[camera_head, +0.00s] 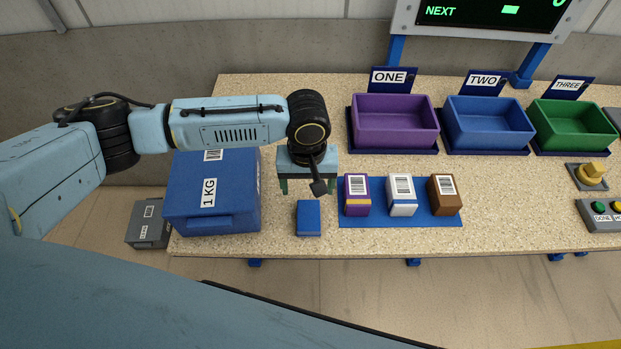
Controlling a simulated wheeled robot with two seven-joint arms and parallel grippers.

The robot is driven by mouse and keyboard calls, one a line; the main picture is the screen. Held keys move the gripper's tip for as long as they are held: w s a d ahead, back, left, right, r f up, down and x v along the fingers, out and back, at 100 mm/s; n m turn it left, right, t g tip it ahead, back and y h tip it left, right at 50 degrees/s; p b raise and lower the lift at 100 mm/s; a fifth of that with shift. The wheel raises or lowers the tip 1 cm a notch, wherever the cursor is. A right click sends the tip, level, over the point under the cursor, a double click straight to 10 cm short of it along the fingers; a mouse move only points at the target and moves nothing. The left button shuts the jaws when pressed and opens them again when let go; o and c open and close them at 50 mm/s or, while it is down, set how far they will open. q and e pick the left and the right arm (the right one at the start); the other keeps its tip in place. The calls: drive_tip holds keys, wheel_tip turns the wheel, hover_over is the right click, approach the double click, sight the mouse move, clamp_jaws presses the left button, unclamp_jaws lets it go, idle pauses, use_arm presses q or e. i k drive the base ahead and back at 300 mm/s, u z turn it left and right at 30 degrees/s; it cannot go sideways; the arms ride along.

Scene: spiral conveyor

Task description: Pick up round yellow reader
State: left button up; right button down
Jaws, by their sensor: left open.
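A round yellow device (590,173), which looks like the yellow reader, sits on a small grey base at the right end of the table, in front of the green bin. My left gripper (308,187) points down over the table, left of centre, with its dark green fingers apart. It is open and holds nothing that I can see. It is far to the left of the yellow device. A small blue block (308,219) lies just in front of the gripper; I cannot tell whether they touch. My right gripper is not in view.
A blue 1 KG box (235,205) stands left of my gripper. Purple, white and brown boxes stand on a blue mat (430,219). Purple (396,145), blue (490,150) and green (577,150) bins line the back. A grey button panel (596,222) is at the front right.

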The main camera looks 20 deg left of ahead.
sight(590, 175)
drive_tip(key=z, duration=1.35)
